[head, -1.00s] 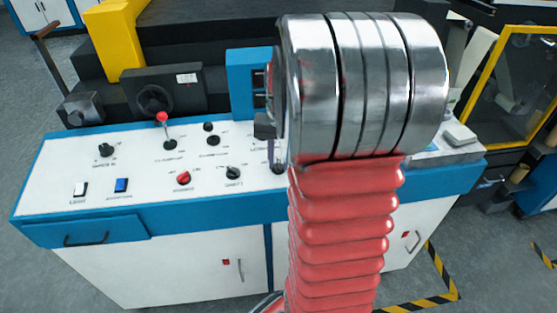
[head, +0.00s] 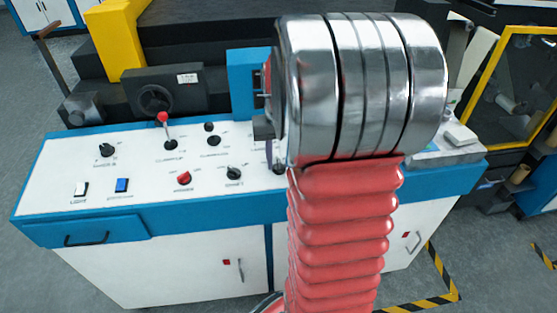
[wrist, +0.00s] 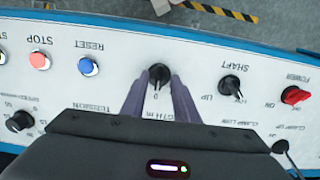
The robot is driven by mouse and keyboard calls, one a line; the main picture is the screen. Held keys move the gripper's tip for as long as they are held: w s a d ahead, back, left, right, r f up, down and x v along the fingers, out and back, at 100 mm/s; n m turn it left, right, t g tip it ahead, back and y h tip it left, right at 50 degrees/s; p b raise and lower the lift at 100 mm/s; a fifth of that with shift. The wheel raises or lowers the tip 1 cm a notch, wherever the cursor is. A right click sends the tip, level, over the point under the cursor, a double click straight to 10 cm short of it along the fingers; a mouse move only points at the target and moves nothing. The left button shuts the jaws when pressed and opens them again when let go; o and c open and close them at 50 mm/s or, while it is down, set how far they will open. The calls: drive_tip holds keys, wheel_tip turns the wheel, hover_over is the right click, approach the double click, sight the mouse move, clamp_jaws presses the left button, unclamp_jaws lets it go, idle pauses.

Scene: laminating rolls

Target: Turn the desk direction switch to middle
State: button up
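A black rotary switch (wrist: 158,73) sits on the white panel in the upper middle of the wrist view. Its pointer is aimed towards the bottom of the picture, near a 0 mark. Its label is partly covered by my gripper, so I cannot read its name. My gripper (wrist: 159,80) has its two purple-grey fingers on either side of this switch. They look apart, with a gap about as wide as the knob's round base; contact is unclear. In the head view my gripper (head: 268,148) is mostly behind my arm, and the switch there (head: 278,169) is partly hidden.
The shaft switch (wrist: 231,86) and red power switch (wrist: 294,95) are to the right in the wrist view. The blue reset (wrist: 88,67) and red stop (wrist: 39,61) buttons are left. A red-tipped lever (head: 162,118) stands up from the desk (head: 70,160).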

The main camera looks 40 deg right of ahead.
drive_tip(key=shift+s+r, duration=0.1)
wheel_tip(320, 180, up, 14)
drive_tip(key=shift+s+a+f, duration=0.2)
drive_tip(key=shift+f, duration=0.05)
idle(0.5)
idle(0.5)
drive_tip(key=s+a+f+n+t, duration=0.1)
drive_tip(key=s+a, duration=0.4)
drive_tip(key=a, duration=0.8)
drive_tip(key=s+a+f+n+t, duration=0.2)
drive_tip(key=s+a+n+t, duration=0.2)
drive_tip(key=a, duration=1)
drive_tip(key=shift+s+n, duration=0.5)
drive_tip(key=shift+n, duration=0.4)
drive_tip(key=shift+s, duration=0.1)
